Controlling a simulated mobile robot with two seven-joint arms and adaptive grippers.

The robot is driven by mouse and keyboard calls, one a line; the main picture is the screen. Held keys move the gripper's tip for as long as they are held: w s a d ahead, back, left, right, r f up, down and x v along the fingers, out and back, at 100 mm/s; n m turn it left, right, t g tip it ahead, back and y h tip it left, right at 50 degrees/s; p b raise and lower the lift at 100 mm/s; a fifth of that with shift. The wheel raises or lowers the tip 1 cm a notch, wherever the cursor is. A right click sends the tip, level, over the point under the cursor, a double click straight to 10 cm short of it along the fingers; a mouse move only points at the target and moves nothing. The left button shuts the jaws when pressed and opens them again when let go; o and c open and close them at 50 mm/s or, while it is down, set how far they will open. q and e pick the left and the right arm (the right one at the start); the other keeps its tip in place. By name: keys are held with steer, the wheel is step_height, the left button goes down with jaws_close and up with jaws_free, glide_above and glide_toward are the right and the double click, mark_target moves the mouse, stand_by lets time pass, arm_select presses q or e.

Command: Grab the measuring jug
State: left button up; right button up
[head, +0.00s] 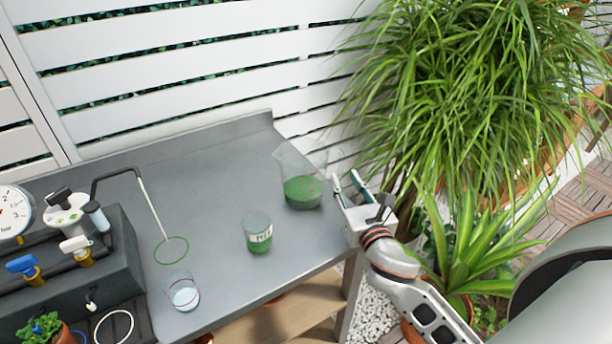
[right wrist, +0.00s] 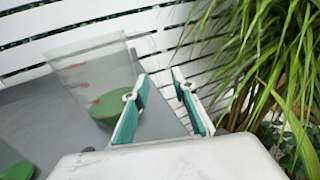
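The measuring jug (head: 303,188) is a clear, flared vessel with red marks and green contents low inside. It stands upright near the right end of the grey bench. It also shows in the right wrist view (right wrist: 98,75), left of the fingers. My right gripper (head: 348,180) is just right of the jug, at the bench's right edge. Its two teal-padded fingers (right wrist: 160,82) are apart with nothing between them. The jug appears to be outside the fingers, and whether they touch it is unclear. My left gripper is not in view.
A labelled clear cup with green contents (head: 258,233) stands left of the jug. A small clear cup (head: 183,292), a green ring on a stand (head: 171,250) and a dark valve unit (head: 105,262) are further left. Leafy plants (head: 470,90) crowd the right; a white slatted fence (head: 190,55) stands behind.

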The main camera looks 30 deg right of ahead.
mark_target(341, 175)
steer(key=x, duration=0.3)
steer(key=shift+w+a, duration=0.1)
steer(key=shift+w, duration=0.45)
steer(key=c, duration=0.7)
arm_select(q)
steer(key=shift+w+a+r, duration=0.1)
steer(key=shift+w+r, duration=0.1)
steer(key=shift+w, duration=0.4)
arm_select(e)
jaws_close()
